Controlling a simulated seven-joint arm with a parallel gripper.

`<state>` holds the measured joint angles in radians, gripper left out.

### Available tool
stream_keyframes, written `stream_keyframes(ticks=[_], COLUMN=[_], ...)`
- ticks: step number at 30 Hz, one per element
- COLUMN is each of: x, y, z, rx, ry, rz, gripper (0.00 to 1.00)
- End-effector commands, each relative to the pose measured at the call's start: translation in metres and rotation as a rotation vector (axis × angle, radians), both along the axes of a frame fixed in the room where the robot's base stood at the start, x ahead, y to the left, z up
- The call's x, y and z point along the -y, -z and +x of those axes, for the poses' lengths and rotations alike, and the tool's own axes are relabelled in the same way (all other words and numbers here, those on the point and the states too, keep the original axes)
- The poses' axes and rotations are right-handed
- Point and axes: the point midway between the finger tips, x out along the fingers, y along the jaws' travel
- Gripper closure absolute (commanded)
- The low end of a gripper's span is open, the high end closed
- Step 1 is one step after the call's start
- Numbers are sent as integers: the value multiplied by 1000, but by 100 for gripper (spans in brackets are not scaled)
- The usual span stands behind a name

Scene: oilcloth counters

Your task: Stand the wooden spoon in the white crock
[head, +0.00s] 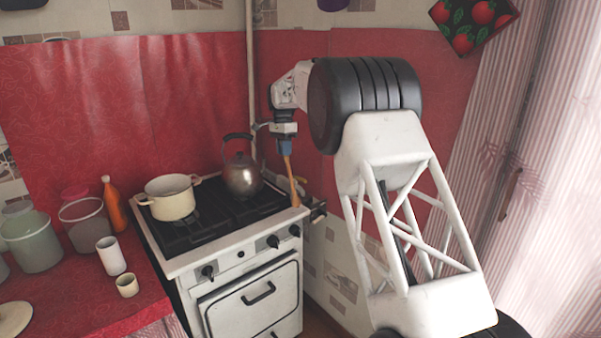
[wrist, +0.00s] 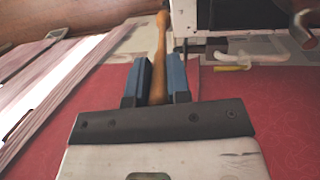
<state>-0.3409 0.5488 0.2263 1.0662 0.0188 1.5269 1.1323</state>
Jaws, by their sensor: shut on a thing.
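My gripper (head: 285,148) points down near the right edge of the stove. It is shut on the wooden spoon (head: 290,180), which hangs below the fingers, nearly upright with a slight tilt. In the wrist view the spoon (wrist: 161,45) runs out from between the two blue fingers (wrist: 159,85) of my gripper. The white crock (head: 111,256) is a tall, upright cylinder on the red counter, left of the stove and well away from my gripper. Its inside is mostly hidden.
The stove (head: 250,283) bears a cream pot (head: 170,200) and a metal kettle (head: 242,178); the kettle is close left of my gripper. A small cream cup (head: 127,286) is just in front of the crock. An orange bottle (head: 115,210) and jars (head: 33,245) stand behind it.

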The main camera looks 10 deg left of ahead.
Motion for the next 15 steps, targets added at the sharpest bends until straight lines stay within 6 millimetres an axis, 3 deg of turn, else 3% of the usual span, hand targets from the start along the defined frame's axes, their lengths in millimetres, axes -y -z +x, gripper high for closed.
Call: stream_keyframes(ticks=[15], x=[-109], y=[-146], z=[-20], rx=[19], ry=[167], rz=[36], gripper=[100])
